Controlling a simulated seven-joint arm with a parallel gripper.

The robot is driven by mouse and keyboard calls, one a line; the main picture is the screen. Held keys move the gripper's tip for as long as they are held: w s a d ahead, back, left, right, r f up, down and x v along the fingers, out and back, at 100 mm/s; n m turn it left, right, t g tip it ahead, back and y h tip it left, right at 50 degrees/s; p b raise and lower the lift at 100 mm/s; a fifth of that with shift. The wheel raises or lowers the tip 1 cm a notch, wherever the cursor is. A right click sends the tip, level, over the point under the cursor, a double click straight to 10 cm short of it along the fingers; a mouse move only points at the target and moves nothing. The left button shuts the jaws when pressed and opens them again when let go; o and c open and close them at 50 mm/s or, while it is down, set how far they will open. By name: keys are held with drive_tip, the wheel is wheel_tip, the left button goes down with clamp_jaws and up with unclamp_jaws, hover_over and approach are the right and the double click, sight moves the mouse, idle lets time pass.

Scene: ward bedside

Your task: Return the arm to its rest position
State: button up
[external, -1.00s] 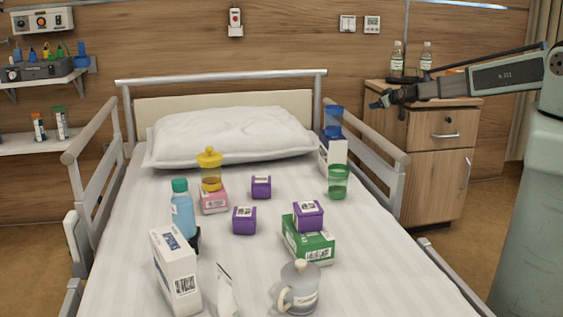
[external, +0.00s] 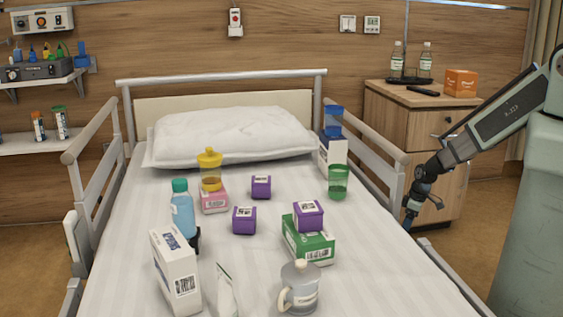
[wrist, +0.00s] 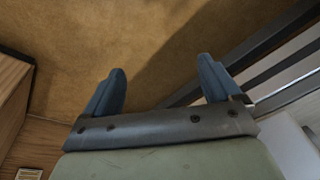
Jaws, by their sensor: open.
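My gripper (external: 408,218) hangs at the right of the bed in the external view, fingers pointing down, beside the bed's right rail (external: 372,150) and in front of the wooden bedside cabinet (external: 440,155). In the wrist view my gripper (wrist: 163,88) shows two blue fingers spread well apart with nothing between them. The brown floor (wrist: 150,40) lies below them. My arm slopes down to the left from its base at the right edge.
The bed (external: 200,270) holds several items, including a blue bottle (external: 182,212), purple boxes, a green box (external: 307,243) and a grey lidded cup (external: 299,290). Bottles and an orange box (external: 461,83) stand on the cabinet. Bed rails are close to my gripper.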

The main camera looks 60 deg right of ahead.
drive_tip(key=s+a+r+g, duration=0.3)
drive_tip(key=s+a+g, duration=0.1)
drive_tip(key=s+a, duration=0.4)
drive_tip(key=s+a+r+m+g+h, duration=0.1)
drive_tip(key=s+a+r+g, duration=0.3)
drive_tip(key=s, duration=0.9)
drive_tip(key=a, duration=0.3)
drive_tip(key=shift+s+a+r+m+g, duration=0.15)
drive_tip(key=shift+s+a+m+g, duration=0.15)
drive_tip(key=shift+a, duration=0.1)
